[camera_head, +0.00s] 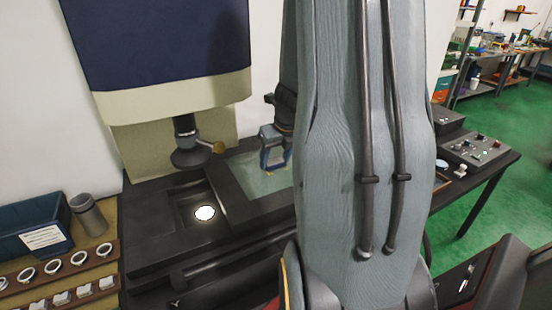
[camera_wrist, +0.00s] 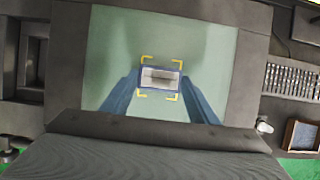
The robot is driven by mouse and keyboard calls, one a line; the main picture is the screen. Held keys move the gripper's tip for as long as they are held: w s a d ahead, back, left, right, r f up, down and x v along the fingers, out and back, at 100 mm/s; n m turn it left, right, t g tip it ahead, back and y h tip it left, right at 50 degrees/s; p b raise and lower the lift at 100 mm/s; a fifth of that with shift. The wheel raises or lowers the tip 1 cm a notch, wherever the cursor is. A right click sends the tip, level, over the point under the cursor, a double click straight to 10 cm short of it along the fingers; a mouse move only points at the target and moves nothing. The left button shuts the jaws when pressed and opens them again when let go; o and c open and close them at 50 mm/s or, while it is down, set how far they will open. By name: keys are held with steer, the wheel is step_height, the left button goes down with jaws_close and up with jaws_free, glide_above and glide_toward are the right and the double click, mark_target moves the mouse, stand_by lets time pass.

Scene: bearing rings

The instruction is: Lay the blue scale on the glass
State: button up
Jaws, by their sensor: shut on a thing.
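The glass (camera_wrist: 115,50) is a pale green pane in a dark stage, with yellow corner marks (camera_wrist: 176,61) on it. In the head view the glass (camera_head: 245,178) lies left of my arm. My gripper (camera_wrist: 161,78) has blue fingers and is shut on a small block, the scale (camera_wrist: 161,84). The scale looks pale grey with a dark bar and bluish edges. It sits between the fingertips, inside the corner marks as seen from the wrist. In the head view my gripper (camera_head: 274,160) is low over the glass, and the scale cannot be made out. Whether it touches the glass is unclear.
A microscope-like column with a dark lens (camera_head: 189,155) stands at the left of the glass. A lit white disc (camera_head: 204,213) lies in a recess. A blue bin (camera_head: 35,228), a grey cup (camera_head: 88,214) and racks of rings (camera_head: 52,265) stand far left. A control box (camera_head: 476,150) is right.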

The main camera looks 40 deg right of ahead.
steer(key=o, duration=1.2)
steer(key=shift+f, duration=0.1)
steer(key=shift+c, duration=0.2)
steer(key=p+v, duration=0.2)
steer(key=v, duration=1)
steer(key=shift+s, duration=0.1)
